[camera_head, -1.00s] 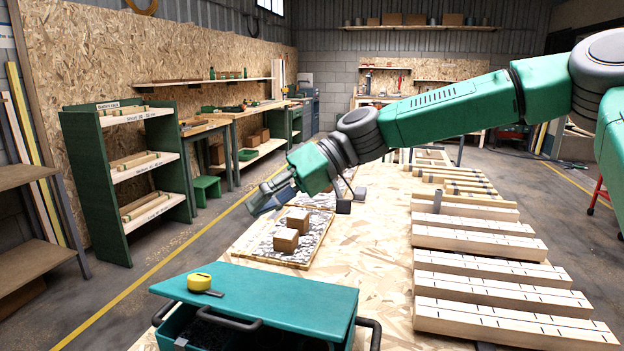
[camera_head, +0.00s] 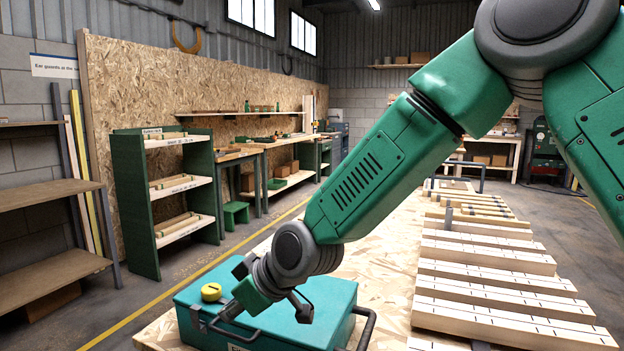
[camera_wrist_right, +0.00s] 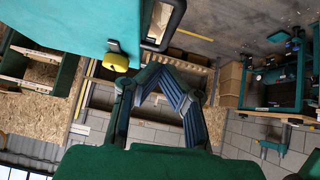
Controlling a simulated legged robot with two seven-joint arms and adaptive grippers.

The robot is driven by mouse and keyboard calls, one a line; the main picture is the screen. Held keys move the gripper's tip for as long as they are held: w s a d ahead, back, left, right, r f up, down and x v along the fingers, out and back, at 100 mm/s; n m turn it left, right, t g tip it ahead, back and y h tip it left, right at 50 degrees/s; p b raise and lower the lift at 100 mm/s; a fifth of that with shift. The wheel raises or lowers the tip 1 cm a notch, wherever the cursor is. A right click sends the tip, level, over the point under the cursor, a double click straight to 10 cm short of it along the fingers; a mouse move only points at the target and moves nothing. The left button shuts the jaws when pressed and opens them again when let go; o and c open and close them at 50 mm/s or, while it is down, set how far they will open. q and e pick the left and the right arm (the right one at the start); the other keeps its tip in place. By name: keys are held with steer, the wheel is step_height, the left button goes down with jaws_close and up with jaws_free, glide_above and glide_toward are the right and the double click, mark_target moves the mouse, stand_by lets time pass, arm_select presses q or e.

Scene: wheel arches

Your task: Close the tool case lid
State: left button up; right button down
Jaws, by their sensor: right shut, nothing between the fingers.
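The teal tool case (camera_head: 335,298) stands at the near end of the board-topped bench. Its lid lies low over the body, and no gap shows along the visible edge, though my arm hides part of it. A yellow round object, like a tape measure (camera_head: 211,292), sits at the lid's left end. My right gripper (camera_head: 229,312) is shut and empty at the case's front left, partly hidden by its wrist. The right wrist view shows its fingers (camera_wrist_right: 154,75) beside the yellow object (camera_wrist_right: 116,62) and the teal lid (camera_wrist_right: 75,22). My left gripper is out of view.
Slotted timber beams (camera_head: 500,284) lie on the bench's right side. A dark case handle (camera_head: 368,325) sticks out at the right. A green shelf rack (camera_head: 138,205) stands on the floor beyond, left. My right arm blocks the bench middle.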

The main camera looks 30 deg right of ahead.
mark_target(228, 334)
steer(key=f, duration=0.3)
steer(key=shift+s+f+b, duration=0.2)
steer(key=shift+b, duration=0.2)
steer(key=shift+s+f, duration=0.15)
steer(key=shift+f, duration=0.05)
